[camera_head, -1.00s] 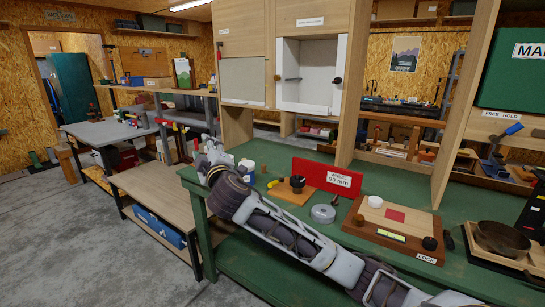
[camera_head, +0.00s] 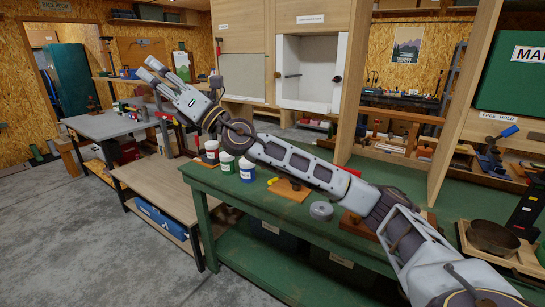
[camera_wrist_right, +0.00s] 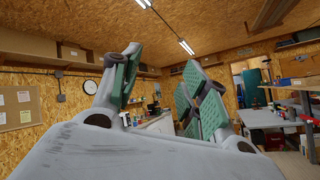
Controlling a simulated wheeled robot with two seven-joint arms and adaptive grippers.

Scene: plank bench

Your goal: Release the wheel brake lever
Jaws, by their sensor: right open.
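A lever with a blue handle (camera_head: 509,131) sits at the right on the bench, under a white label (camera_head: 498,117) that reads FREE HOLD. It may be the wheel brake lever; its base is small and hard to make out. My right gripper (camera_head: 160,68) is open and empty, raised at the upper left, far from the lever. Its spread fingers with green pads show in the right wrist view (camera_wrist_right: 165,88), with nothing between them. The lever is not in the wrist view. My left gripper is not in view.
My right arm crosses above the green bench (camera_head: 228,198), hiding part of its top. Several small jars (camera_head: 227,162) stand at its left end. A grey disc (camera_head: 321,211) and a brown bowl (camera_head: 493,237) lie further right. Wooden uprights (camera_head: 462,100) frame the lever's area.

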